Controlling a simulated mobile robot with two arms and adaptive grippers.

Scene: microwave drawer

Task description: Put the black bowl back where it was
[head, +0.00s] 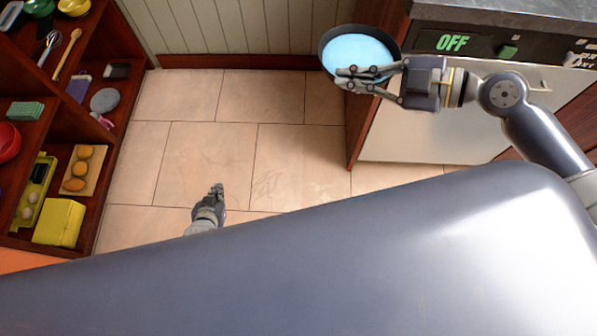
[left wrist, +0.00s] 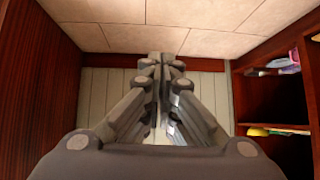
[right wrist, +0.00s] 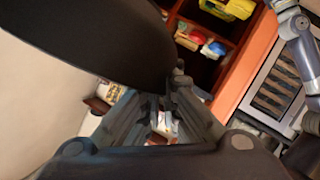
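The black bowl (head: 358,50) has a dark outside and a light blue inside. It is held up in the air near the OFF panel, at the top of the head view. My right gripper (head: 346,78) is at the bowl's near rim, its fingers pinching it. In the right wrist view the bowl's dark side (right wrist: 90,40) fills the upper left, with its edge at the fingertips. My left gripper (head: 216,191) hangs low over the tiled floor, empty. In the left wrist view its fingertips (left wrist: 166,66) are together.
A dark red shelf unit (head: 118,50) stands at the left with utensils, eggs, a yellow box (head: 59,222) and a red bowl (head: 8,141) in its compartments. A cabinet with a white front (head: 430,125) and a panel reading OFF (head: 453,43) is at the right. The tiled floor between is clear.

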